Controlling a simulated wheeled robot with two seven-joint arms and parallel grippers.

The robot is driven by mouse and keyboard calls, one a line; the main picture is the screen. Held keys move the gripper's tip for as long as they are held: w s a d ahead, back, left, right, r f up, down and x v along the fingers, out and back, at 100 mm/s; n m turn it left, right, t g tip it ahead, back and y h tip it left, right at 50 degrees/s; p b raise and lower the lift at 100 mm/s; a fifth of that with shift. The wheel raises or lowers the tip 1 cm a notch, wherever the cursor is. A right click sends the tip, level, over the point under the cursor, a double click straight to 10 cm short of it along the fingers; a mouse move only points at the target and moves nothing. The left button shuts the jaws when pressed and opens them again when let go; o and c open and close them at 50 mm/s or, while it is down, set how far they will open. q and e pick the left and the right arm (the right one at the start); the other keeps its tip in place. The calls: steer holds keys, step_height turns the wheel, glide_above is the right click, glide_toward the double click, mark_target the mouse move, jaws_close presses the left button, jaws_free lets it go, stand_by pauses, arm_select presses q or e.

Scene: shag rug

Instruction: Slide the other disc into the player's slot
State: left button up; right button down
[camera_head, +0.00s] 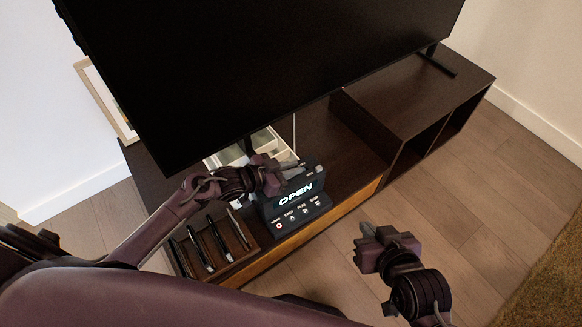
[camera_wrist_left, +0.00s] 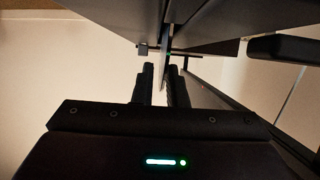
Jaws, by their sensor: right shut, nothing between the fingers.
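The player (camera_head: 297,200) is a dark box with a lit OPEN display and a row of buttons, standing on the TV cabinet. My left gripper (camera_head: 297,172) is at the top of the player, by its upper edge. In the left wrist view my left gripper (camera_wrist_left: 160,80) has its fingers apart with a light gap between them. A thin dark upright edge, which looks like a disc seen edge-on (camera_wrist_left: 166,45), runs up from that gap; whether the fingers touch it is unclear. The slot itself is hidden. My right gripper (camera_head: 366,243) is shut and empty, in front of the cabinet.
A wooden rack (camera_head: 246,259) with several thin upright dark items stands left of the player. The floor (camera_head: 490,190) at the right is clear up to the brown rug (camera_head: 550,275).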

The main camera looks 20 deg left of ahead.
arm_select(q)
steer(key=o, duration=0.3)
steer(key=p+v, duration=0.2)
steer(key=v, duration=0.4)
steer(key=shift+s+a+r+p, duration=0.2)
steer(key=shift+s+r+p, duration=0.05)
steer(key=shift+p, duration=0.05)
steer(key=shift+s+a+r, duration=0.15)
steer(key=shift+s+a, duration=0.2)
steer(key=shift+s, duration=0.05)
